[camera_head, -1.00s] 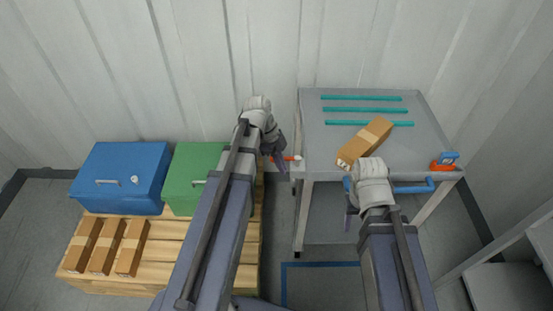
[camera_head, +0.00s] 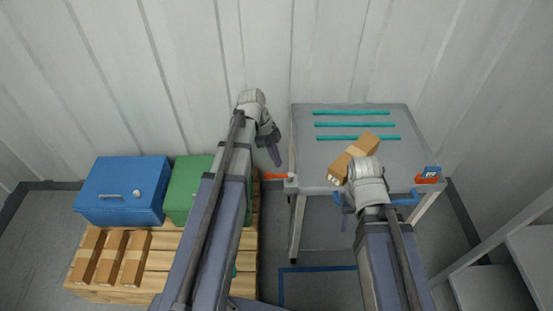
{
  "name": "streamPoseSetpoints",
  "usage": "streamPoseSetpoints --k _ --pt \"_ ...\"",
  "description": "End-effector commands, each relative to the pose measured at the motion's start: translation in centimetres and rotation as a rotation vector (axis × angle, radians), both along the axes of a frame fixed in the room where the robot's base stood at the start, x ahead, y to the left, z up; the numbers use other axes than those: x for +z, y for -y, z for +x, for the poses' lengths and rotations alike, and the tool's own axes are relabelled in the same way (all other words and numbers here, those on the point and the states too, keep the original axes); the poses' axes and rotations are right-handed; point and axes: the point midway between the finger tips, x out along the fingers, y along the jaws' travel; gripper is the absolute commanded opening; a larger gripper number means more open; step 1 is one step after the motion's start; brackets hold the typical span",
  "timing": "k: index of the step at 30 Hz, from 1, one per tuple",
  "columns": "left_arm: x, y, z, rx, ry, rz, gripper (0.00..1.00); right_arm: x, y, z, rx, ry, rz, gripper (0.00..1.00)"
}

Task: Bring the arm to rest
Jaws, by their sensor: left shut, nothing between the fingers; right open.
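My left arm reaches up from the bottom, and its gripper (camera_head: 274,155) hangs shut and empty, left of the grey cart (camera_head: 400,170) and behind the green box. My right arm reaches up in front of the cart. The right fingers are small and partly hidden by the wrist.
A brown carton (camera_head: 352,156) lies askew on the cart near teal strips (camera_head: 356,138). An orange handle (camera_head: 275,176) and an orange-blue tool (camera_head: 429,175) are at its sides. A blue box (camera_head: 120,187), a green box (camera_head: 183,190) and cartons (camera_head: 110,255) stand on a pallet (camera_head: 165,262).

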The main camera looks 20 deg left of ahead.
Motion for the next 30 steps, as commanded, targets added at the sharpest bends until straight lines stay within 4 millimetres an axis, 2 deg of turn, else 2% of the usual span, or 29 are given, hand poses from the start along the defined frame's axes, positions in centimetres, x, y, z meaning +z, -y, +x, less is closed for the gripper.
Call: streamPoseSetpoints --k 8,11,14,21,30 --pt "0.0 0.1 0.0 0.002 -0.002 0.001 0.00 0.0 0.0 0.0 0.000 0.000 0.000 0.50" --pt "-0.1 0.8 -0.5 0.032 -0.019 0.014 0.00 0.0 0.0 0.0 0.000 0.000 0.000 0.50" --pt "-0.3 2.7 -1.7 0.119 -0.063 0.051 0.00 0.0 0.0 0.0 0.000 0.000 0.000 0.50" --pt "-0.9 8.3 -6.0 0.476 -0.178 0.204 0.00 0.0 0.0 0.0 0.000 0.000 0.000 0.50" --pt "-1.2 13.2 -11.5 0.953 -0.197 0.364 0.00 0.0 0.0 0.0 0.000 0.000 0.000 0.50"
